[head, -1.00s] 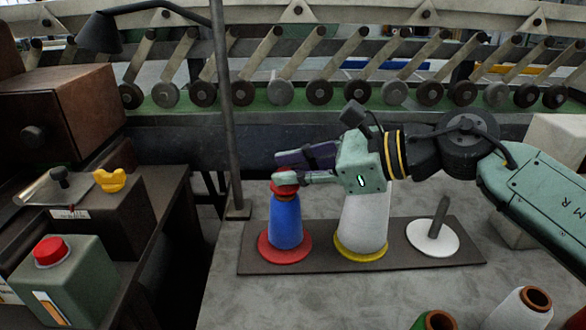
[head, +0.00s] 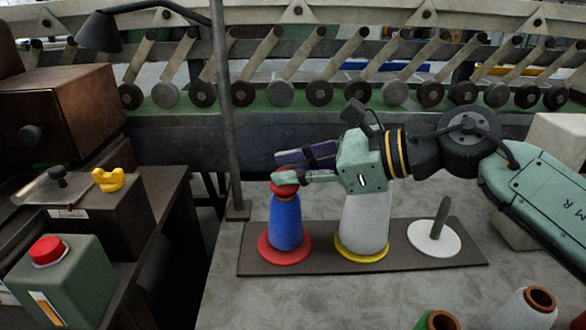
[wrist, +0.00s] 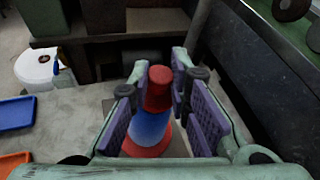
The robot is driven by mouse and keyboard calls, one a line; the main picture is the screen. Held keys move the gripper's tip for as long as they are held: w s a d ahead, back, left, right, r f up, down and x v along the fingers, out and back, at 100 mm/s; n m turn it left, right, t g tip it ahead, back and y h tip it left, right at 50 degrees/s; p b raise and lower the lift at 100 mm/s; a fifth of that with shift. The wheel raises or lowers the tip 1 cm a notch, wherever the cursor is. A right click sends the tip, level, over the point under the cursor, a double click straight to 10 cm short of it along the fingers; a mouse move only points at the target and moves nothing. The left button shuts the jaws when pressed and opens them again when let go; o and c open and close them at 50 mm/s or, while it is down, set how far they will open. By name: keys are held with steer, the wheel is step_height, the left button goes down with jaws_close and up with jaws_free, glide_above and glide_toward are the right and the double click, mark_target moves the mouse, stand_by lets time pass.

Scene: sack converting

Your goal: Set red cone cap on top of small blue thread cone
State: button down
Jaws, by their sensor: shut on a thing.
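The small blue thread cone (head: 285,222) stands upright on a red round base at the left end of a dark board. The red cone cap (head: 284,189) is at the top of the cone, and my gripper (head: 288,178) is shut on it. In the wrist view the red cap (wrist: 159,88) sits between my purple-padded fingers (wrist: 158,100), with the blue cone (wrist: 150,126) directly below it. The fingers hide part of the contact, so I cannot tell whether the cap rests fully on the cone.
A larger white cone (head: 365,225) on a yellow base stands just right of the blue one. An empty peg on a white disc (head: 434,238) is farther right. A metal pole (head: 228,120) rises behind on the left. More thread cones (head: 525,308) stand at the front right.

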steer(key=shift+f+b, duration=0.6)
steer(key=shift+b, duration=0.2)
steer(key=c, duration=1.4)
jaws_free()
steer(key=shift+d, duration=0.1)
steer(key=v, duration=1.2)
